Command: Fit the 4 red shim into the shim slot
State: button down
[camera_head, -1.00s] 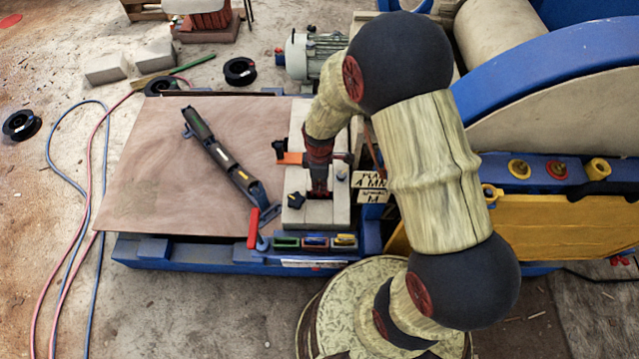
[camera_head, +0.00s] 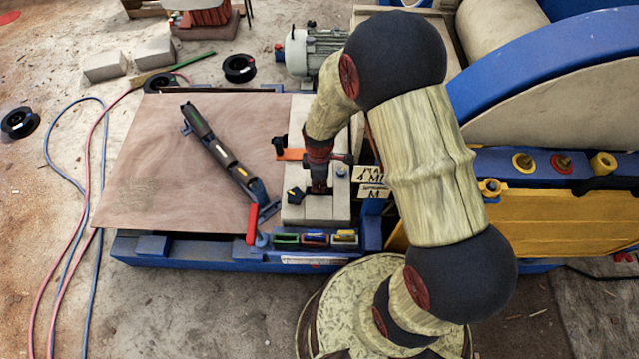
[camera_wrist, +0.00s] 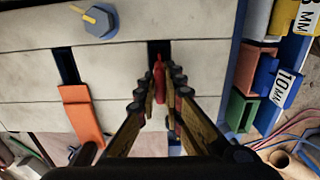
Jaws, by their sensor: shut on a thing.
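My gripper (camera_wrist: 164,90) points down over the pale block (camera_head: 292,212). Its fingers are shut on a red shim (camera_wrist: 159,78), a narrow upright piece between the fingertips in the wrist view. The shim's far end is at the dark shim slot (camera_wrist: 154,46) in the block; I cannot tell how deep it sits. In the head view my gripper (camera_head: 319,183) hides the shim and most of the slot. An orange piece (camera_wrist: 82,117) lies at a second dark slot (camera_wrist: 67,66) and also shows in the head view (camera_head: 291,154).
Coloured pieces in a blue rack (camera_head: 315,239) stand at the front edge. A red-handled lever (camera_head: 252,224) and a long black holder (camera_head: 228,155) are left. The brown board (camera_head: 150,170) is mostly clear.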

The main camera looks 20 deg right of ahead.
jog(key=shift+f+b, duration=0.3)
jog(key=shift+f, duration=0.3)
jog(key=c, duration=1.8)
grip_release()
jog(key=shift+c, duration=0.2)
notch_tip(320, 180, up, 12)
jog(key=s+r+m+t, duration=0.2)
jog(key=s+r+m, duration=0.1)
jog(key=r, duration=0.6)
jog(key=s+r+m+t, duration=0.1)
jog(key=s+r+m, duration=0.25)
jog(key=r, duration=0.55)
jog(key=s+r+m+t, duration=0.2)
jog(key=s+r+m, duration=0.5)
jog(key=s, duration=0.3)
jog(key=shift+r+t, duration=0.3)
jog(key=shift+r, duration=0.45)
